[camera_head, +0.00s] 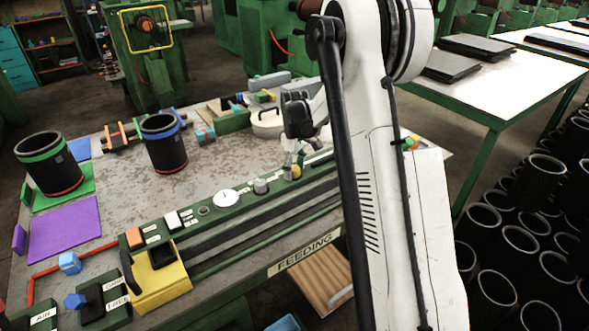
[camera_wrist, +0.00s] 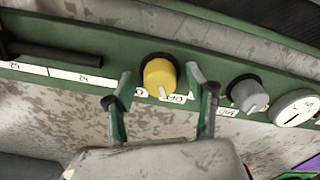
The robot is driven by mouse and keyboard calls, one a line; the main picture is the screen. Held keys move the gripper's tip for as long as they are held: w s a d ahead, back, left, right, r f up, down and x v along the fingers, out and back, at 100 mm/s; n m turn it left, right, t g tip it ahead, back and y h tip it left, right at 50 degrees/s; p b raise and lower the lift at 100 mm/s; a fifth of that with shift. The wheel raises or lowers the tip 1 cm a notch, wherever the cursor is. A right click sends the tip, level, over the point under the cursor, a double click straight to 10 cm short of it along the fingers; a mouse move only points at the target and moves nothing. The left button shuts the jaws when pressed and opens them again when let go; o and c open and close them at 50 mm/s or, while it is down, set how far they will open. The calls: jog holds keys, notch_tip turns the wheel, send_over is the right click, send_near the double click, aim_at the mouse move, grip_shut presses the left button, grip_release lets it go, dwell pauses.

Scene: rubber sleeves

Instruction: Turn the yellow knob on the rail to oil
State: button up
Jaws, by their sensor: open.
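The yellow knob (camera_wrist: 160,76) is on the green rail (camera_wrist: 60,52), with a white pointer mark at its lower edge in the wrist view. A white label (camera_wrist: 176,97) below it is partly hidden and too small to read surely. My gripper (camera_wrist: 159,74) is open, with one finger on each side of the knob and a visible gap to both. In the head view the yellow knob (camera_head: 296,172) shows small beneath my gripper (camera_head: 291,163), partly covered by it.
A grey knob (camera_wrist: 247,93) and a white round dial (camera_wrist: 296,107) sit to the right on the rail in the wrist view. A dark bar (camera_wrist: 65,53) lies to the left. In the head view, two black sleeves (camera_head: 163,143) stand on the table.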

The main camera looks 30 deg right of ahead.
jog(key=c, duration=1.1)
jog(key=shift+m, duration=0.4)
jog(key=m+b, duration=0.3)
jog(key=m, duration=0.1)
jog(key=shift+f+m, duration=0.1)
jog(key=shift+m, duration=0.3)
jog(key=m+b, duration=0.1)
jog(key=m, duration=0.5)
jog(key=shift+b, duration=0.35)
jog(key=shift+m, duration=0.3)
